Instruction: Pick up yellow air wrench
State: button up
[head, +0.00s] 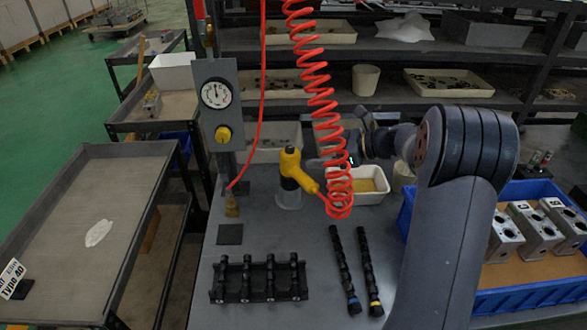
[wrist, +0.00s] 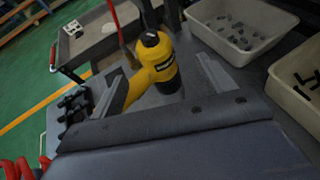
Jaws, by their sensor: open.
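The yellow air wrench (head: 291,162) stands upright on the workbench with its dark lower end in a pale round holder (head: 289,196). Its handle points right and down to the red coiled hose (head: 322,100). My gripper (head: 338,163) is just right of the wrench, partly hidden behind the coil. In the wrist view the wrench (wrist: 160,66) shows between the two spread fingers of my gripper (wrist: 160,72). The fingers are open; I cannot tell whether either touches the wrench.
A gauge panel (head: 215,105) stands left of the wrench. A black rack (head: 259,279) and two camshaft-like bars (head: 356,270) lie in front. A blue tray (head: 530,290) with metal blocks is at right.

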aim_at(299, 154)
jog(key=x, duration=0.7)
jog(key=shift+s+a+p, duration=0.2)
jog(key=shift+a+p, duration=0.15)
jog(key=shift+a, duration=0.1)
jog(key=c, duration=1.2)
jog(key=shift+r, duration=0.1)
jog(key=shift+c, duration=0.9)
jog(key=shift+r, duration=0.1)
